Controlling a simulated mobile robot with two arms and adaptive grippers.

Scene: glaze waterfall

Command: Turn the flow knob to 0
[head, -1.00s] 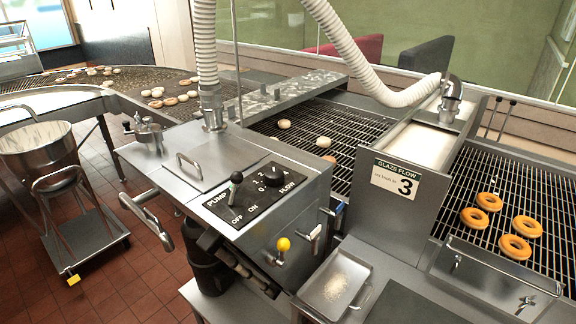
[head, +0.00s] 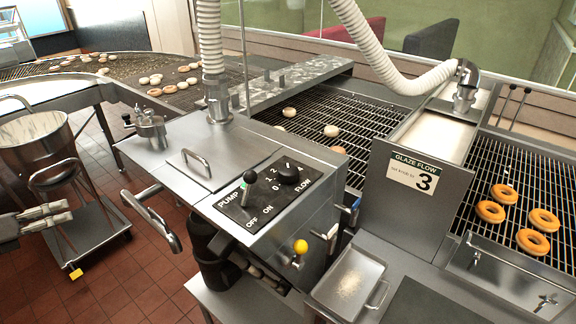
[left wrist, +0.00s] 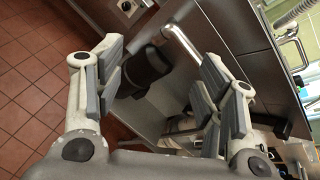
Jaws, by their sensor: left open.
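The flow knob (head: 290,172) is black and round, on the black panel (head: 264,191) atop the steel glaze machine. Its white mark points toward the back, past the printed 2; I cannot read the exact setting. My left gripper (head: 62,212) is open and empty at the left edge, well apart from the knob. In the left wrist view its spread fingers (left wrist: 160,65) face a black cylinder and a metal bar. My right gripper is not in view.
A glaze flow sign (head: 412,176) reads "set knob to 3". A steel pot (head: 38,150) on a cart stands at left. Donuts (head: 490,211) lie on the conveyor. Tiled floor shows between.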

